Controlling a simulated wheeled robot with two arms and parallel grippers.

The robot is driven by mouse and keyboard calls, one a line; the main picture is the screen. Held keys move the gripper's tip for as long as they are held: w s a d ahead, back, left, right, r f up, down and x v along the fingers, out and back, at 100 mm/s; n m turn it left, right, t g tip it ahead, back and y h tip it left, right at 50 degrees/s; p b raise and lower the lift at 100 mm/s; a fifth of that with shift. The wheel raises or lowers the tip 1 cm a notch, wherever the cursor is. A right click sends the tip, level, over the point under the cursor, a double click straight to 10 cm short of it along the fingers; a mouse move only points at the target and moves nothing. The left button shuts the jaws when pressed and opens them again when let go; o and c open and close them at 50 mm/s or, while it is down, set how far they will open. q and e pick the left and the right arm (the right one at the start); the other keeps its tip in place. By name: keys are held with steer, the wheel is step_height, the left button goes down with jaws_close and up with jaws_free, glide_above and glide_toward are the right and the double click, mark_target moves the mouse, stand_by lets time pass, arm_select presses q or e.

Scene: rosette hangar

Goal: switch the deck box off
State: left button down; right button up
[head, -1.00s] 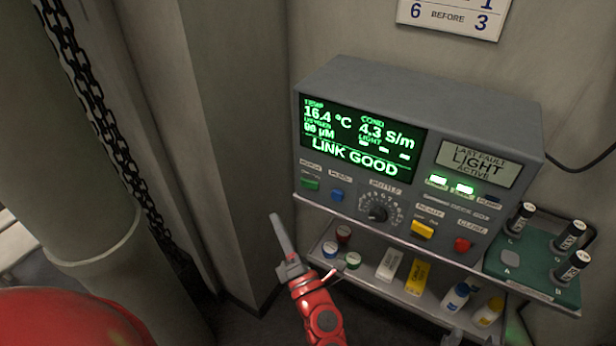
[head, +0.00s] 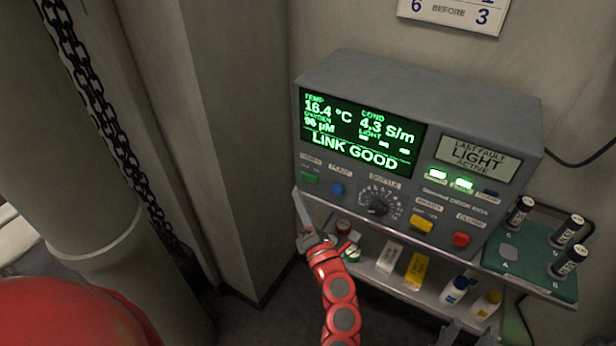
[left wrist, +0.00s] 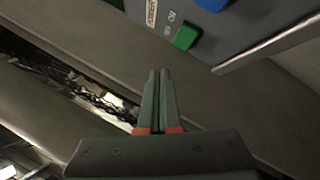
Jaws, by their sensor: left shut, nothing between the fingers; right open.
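The deck box (head: 480,100) is a grey console on a wall shelf. Its screen (head: 357,133) is lit green and reads LINK GOOD. A green button (head: 309,178) sits at the lower left of its front, with a blue button (head: 337,189) to its right. My left gripper (head: 297,192) is shut and empty, its tips by the box's lower left corner, near the green button. In the left wrist view the closed fingers (left wrist: 160,72) point below and left of the green button (left wrist: 186,37), apart from it. My right gripper (head: 468,332) shows partly at the bottom edge, open.
The front also has a dial (head: 378,204), a yellow button (head: 421,225) and a red button (head: 460,239). A lower shelf (head: 425,297) holds small bottles and packs. A green rack (head: 520,262) with black cylinders stands right. A wall pillar (head: 235,150) is left.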

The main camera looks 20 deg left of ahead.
mark_target(301, 175)
arm_select(q)
steer(key=w+b, duration=0.1)
steer(key=w, duration=0.3)
stand_by(2.1)
steer(key=shift+w+b, duration=0.4)
steer(key=shift+b, duration=0.05)
steer(key=shift+w, duration=0.1)
stand_by(0.6)
steer(key=shift+s+d, duration=0.2)
steer(key=shift+s, duration=0.3)
